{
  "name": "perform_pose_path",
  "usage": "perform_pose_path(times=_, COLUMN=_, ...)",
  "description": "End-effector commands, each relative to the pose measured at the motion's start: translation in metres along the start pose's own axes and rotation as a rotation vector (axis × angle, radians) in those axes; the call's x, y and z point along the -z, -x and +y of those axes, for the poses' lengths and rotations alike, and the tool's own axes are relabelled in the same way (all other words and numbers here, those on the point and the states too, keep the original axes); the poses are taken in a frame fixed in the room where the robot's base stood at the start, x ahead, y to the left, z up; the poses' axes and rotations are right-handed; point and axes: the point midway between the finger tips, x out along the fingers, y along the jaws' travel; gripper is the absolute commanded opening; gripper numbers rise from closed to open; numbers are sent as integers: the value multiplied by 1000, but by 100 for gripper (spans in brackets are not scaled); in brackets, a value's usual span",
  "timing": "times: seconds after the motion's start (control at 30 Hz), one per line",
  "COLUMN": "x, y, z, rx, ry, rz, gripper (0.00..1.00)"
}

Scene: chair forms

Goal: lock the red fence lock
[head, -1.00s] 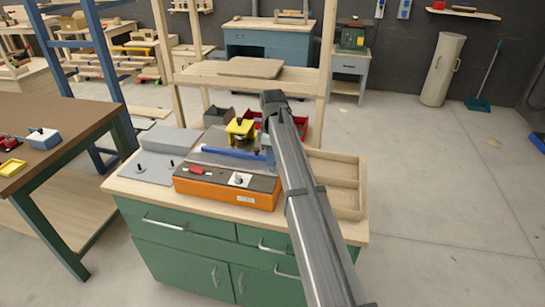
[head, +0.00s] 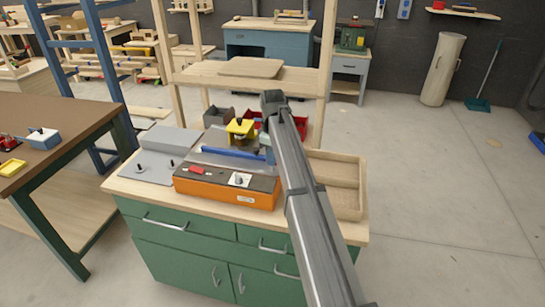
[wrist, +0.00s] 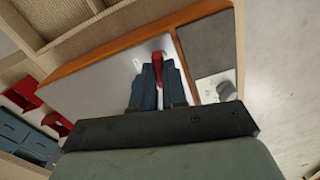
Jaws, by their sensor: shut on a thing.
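The red fence lock (wrist: 158,62) is a small red lever in the wrist view, over the grey top of the orange machine (head: 225,194). My gripper (wrist: 158,72) has its two blue-grey fingers on either side of the lever and is shut on it. In the head view, my own arm hides the lever and most of the gripper. A blue bar (head: 232,153) lies across the grey top, its right end near my arm. The lever's lower part is hidden between the fingers.
A white plate with a dark knob (head: 240,180) and a red switch (head: 197,170) are on the machine's front. A yellow block (head: 240,128) stands behind. A wooden tray (head: 347,205) lies to the right, grey plates (head: 150,167) to the left.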

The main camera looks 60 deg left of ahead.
Motion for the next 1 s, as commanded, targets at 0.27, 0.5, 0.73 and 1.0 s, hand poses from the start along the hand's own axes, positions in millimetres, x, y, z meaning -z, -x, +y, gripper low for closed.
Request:
perform_pose_path(times=0.27, x=0, y=0, z=0, rx=0, ry=-258, rz=0, gripper=0)
perform_pose_path(times=0.5, x=0, y=0, z=0, rx=0, ry=-487, rz=0, gripper=0)
perform_pose_path(times=0.73, x=0, y=0, z=0, rx=0, ry=-705, rz=0, gripper=0)
perform_pose_path(times=1.0, x=0, y=0, z=0, rx=0, ry=-959, rz=0, gripper=0)
